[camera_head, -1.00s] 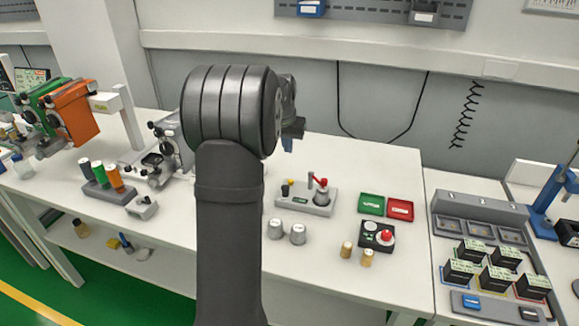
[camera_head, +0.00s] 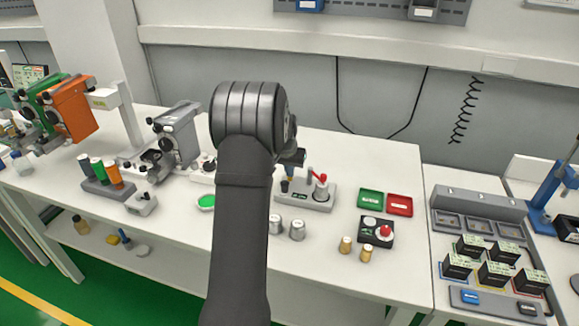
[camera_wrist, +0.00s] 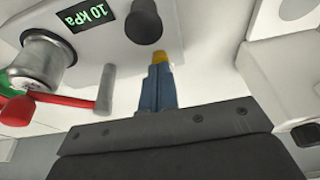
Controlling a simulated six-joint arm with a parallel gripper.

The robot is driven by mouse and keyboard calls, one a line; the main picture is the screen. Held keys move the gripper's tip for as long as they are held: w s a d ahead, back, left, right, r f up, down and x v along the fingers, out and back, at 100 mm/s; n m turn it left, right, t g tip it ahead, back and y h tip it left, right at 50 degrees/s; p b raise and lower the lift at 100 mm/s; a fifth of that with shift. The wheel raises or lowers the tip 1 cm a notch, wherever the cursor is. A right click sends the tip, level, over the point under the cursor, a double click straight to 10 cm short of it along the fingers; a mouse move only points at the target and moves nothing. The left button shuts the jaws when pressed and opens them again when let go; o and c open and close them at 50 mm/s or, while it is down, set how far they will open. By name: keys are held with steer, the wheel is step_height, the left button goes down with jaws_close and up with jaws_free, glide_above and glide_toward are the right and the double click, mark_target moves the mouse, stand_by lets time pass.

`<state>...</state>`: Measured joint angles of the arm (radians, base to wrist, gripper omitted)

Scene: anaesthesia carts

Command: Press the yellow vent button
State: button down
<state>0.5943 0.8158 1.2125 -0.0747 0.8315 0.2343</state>
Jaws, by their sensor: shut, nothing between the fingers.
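The yellow vent button (camera_wrist: 161,57) shows in the wrist view right at the tips of my gripper's blue fingers (camera_wrist: 160,72), which partly cover it. I cannot tell whether they touch it. My gripper is shut and empty. In the head view my gripper (camera_head: 290,172) points down over the left end of the grey vent unit (camera_head: 318,205), and the button cannot be made out there. The unit's black knob (camera_wrist: 142,22) and its green "10 kPa" display (camera_wrist: 85,14) lie beyond the button in the wrist view.
A metal valve with a red lever (camera_head: 321,178) stands on the unit, right of my gripper. Two metal cups (camera_head: 297,229) are in front. A box with a red button (camera_head: 384,233) and green and red trays (camera_head: 371,199) are to the right. A grey machine (camera_head: 177,135) stands left.

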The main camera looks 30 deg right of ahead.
steer(key=shift+s+a+f, duration=0.1)
steer(key=shift+s+f, duration=0.05)
steer(key=shift+f, duration=1)
step_height(320, 180, up, 5)
steer(key=v, duration=1)
